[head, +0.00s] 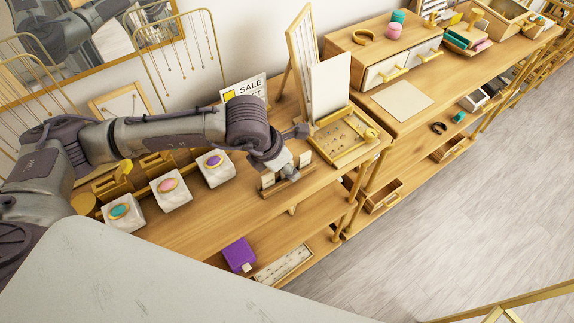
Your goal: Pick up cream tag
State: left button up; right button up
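My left gripper (289,173) reaches over the wooden counter and points down at a small wooden stand (285,185). Small cream tags or cards stand there, one (305,158) just right of the gripper and one (268,179) just left of it. The gripper partly hides the stand between them. I cannot tell whether its fingers touch a tag or how far apart they are. Another small pale piece (247,267) shows at the purple box on the lower shelf. My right gripper is out of view.
White blocks with oval gems (170,187) stand left of the gripper. A wooden tray of charms (344,138) and a white panel (329,86) are to its right. A SALE sign (244,88) stands behind. The purple box (237,252) lies below; open floor (450,210) is at right.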

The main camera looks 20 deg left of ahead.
pick_arm(q)
grip_shut()
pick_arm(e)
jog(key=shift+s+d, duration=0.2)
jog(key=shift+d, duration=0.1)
pick_arm(q)
jog(key=shift+r, duration=0.2)
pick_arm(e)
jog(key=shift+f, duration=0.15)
pick_arm(q)
jog(key=shift+r+b, duration=0.25)
jog(key=shift+b, duration=0.05)
jog(key=r+b, duration=0.1)
jog(key=d+r+b, duration=0.1)
jog(key=r, duration=0.1)
jog(key=shift+r, duration=0.25)
jog(key=s+d+r+b, duration=0.1)
jog(key=d+r+b, duration=0.2)
jog(key=d+r, duration=0.3)
jog(key=shift+s+d+r, duration=0.35)
jog(key=shift+s+d, duration=0.05)
jog(key=shift+d, duration=1.9)
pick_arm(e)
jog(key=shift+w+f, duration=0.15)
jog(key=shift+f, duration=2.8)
